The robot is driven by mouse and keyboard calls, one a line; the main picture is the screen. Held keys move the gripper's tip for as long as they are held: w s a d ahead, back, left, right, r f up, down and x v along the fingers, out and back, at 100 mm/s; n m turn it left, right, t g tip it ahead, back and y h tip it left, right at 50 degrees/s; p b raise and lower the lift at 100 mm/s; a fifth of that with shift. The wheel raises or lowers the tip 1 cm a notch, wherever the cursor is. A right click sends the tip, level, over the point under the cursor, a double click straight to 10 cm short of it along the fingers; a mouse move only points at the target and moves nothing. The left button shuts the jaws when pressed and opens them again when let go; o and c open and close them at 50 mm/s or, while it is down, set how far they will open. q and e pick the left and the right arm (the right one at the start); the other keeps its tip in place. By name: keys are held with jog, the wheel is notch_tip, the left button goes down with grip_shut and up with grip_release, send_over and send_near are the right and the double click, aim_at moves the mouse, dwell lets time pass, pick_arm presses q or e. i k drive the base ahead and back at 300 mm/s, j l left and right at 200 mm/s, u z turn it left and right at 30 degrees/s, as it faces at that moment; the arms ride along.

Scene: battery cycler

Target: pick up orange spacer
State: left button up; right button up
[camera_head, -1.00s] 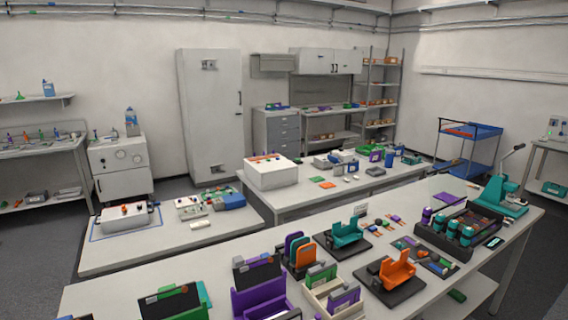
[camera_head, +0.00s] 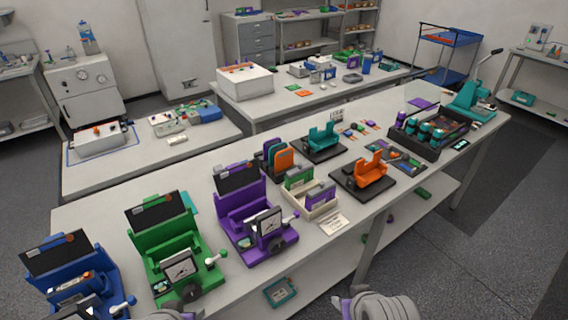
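I cannot tell for certain which orange thing is the spacer. An upright orange plate (camera_head: 283,158) stands in a dark rack beside a purple one. An orange cradle (camera_head: 372,170) sits on a black base on the near table. Small flat orange pieces (camera_head: 291,93) lie on the bench behind, one next to a green piece. Grey rounded parts of my arms show at the bottom edge, right of centre and left of centre. No gripper fingers can be made out, and nothing is seen held.
Blue (camera_head: 75,275), green (camera_head: 170,250) and purple (camera_head: 250,205) stations line the near table (camera_head: 110,215). A cream divided box (camera_head: 310,195), a teal cradle (camera_head: 323,137), a dark tray of cylinders (camera_head: 432,133) and a teal press (camera_head: 470,100) stand farther right. Floor at right is clear.

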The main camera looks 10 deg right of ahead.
aim_at(284, 159)
jog(key=k+j+u, duration=0.1)
jog(key=k+u, duration=0.15)
jog(key=k, duration=0.4)
jog(key=u, duration=1.55)
jog(key=l+u, duration=0.1)
jog(key=l, duration=2.1)
jog(key=i+l, duration=0.15)
jog(key=l, duration=0.2)
jog(key=i+l, duration=0.15)
jog(key=l, duration=0.2)
jog(key=i+l, duration=0.2)
jog(key=l, duration=0.15)
